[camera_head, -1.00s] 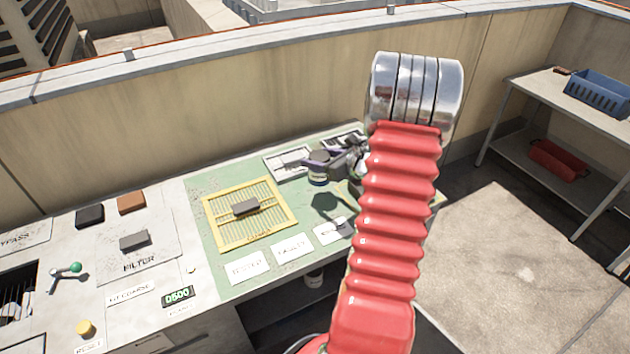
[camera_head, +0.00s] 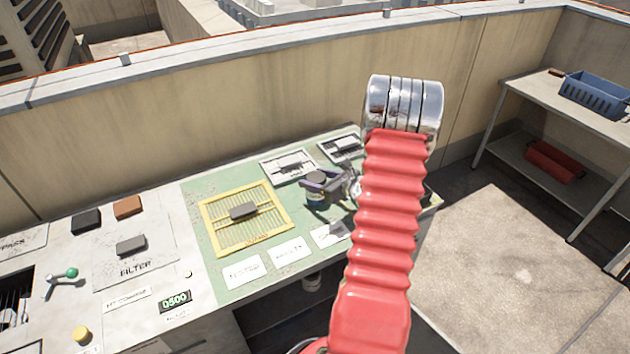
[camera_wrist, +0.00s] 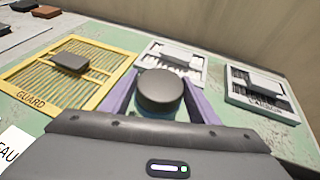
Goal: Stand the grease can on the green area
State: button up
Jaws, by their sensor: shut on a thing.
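The grease can (camera_head: 316,192) is a small container with a dark round lid, and it looks upright. My gripper (camera_head: 318,184) is shut on it, with a purple finger on each side. In the wrist view the dark lid (camera_wrist: 160,90) sits between the two purple fingers, and the can's lower part is mostly hidden. The can is over the green area (camera_head: 205,205) of the bench top, right of the yellow grate. It is low over the green surface; I cannot tell whether its base touches it.
The yellow guard grate (camera_head: 210,240) with a grey block (camera_head: 242,210) lies left of the can. Two framed plates (camera_head: 289,166) (camera_head: 342,147) lie behind it. White label cards (camera_head: 243,269) line the front edge. A wall (camera_head: 230,135) rises behind the bench.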

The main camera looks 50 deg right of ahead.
jog(key=shift+f, duration=0.25)
jog(key=o, duration=1.3)
jog(key=shift+f, duration=0.1)
jog(key=shift+s, duration=0.1)
jog(key=v, duration=1.2)
